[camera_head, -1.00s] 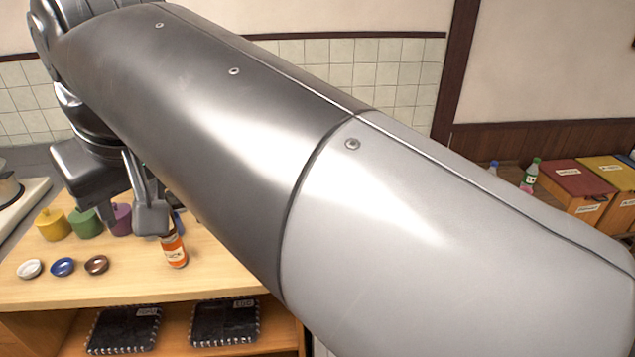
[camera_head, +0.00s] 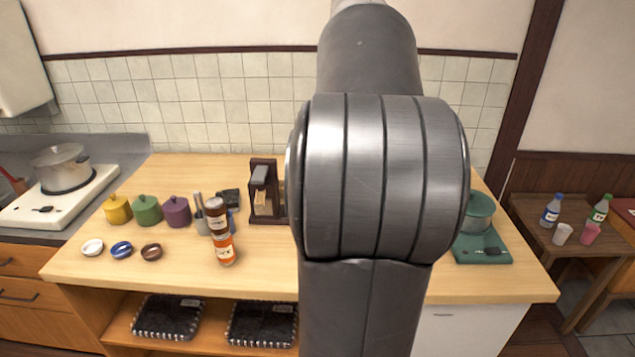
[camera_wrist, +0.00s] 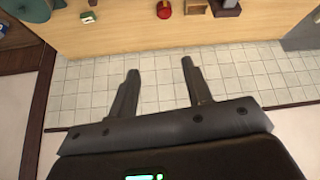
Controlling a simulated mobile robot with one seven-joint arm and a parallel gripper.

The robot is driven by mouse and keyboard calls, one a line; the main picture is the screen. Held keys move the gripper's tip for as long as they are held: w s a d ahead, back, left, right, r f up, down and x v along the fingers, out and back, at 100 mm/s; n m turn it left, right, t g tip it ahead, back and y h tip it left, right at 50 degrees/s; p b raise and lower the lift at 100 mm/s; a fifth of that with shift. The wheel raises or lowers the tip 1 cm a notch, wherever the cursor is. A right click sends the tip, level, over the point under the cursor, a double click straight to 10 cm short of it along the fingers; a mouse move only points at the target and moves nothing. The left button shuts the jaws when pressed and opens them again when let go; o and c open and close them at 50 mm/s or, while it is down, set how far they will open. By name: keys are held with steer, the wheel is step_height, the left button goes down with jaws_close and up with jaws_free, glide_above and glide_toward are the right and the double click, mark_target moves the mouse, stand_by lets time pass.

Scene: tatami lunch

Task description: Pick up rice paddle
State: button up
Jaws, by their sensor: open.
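I cannot make out a rice paddle for certain in either view. In the head view, a small grey utensil holder (camera_head: 200,222) with upright handles stands on the wooden counter (camera_head: 90,262), partly behind an orange-labelled bottle (camera_head: 222,240). I cannot tell whether one of those is the paddle. My arm covers the middle of the counter and hides what lies behind it. My gripper (camera_wrist: 159,67) shows only in the wrist view. Its two fingers are apart with nothing between them, seen against the tiled wall, with the counter beyond the fingertips.
Yellow, green and purple pots (camera_head: 147,210) and small bowls (camera_head: 121,249) stand on the left. A dark wooden stand (camera_head: 262,192) is near the arm. A teal scale (camera_head: 482,247) with a pot is on the right. A stove (camera_head: 50,211) is far left.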

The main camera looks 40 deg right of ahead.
steer(key=s+d+f+m, duration=0.15)
steer(key=s+d, duration=0.25)
steer(key=d, duration=0.4)
steer(key=s+d+f+m, duration=0.15)
steer(key=s+d, duration=0.25)
steer(key=d, duration=0.5)
step_height(320, 180, down, 21)
steer(key=shift+n+h, duration=0.4)
steer(key=shift+x, duration=5.65)
steer(key=shift+w+a, duration=0.15)
steer(key=shift+a, duration=0.05)
jaws_close()
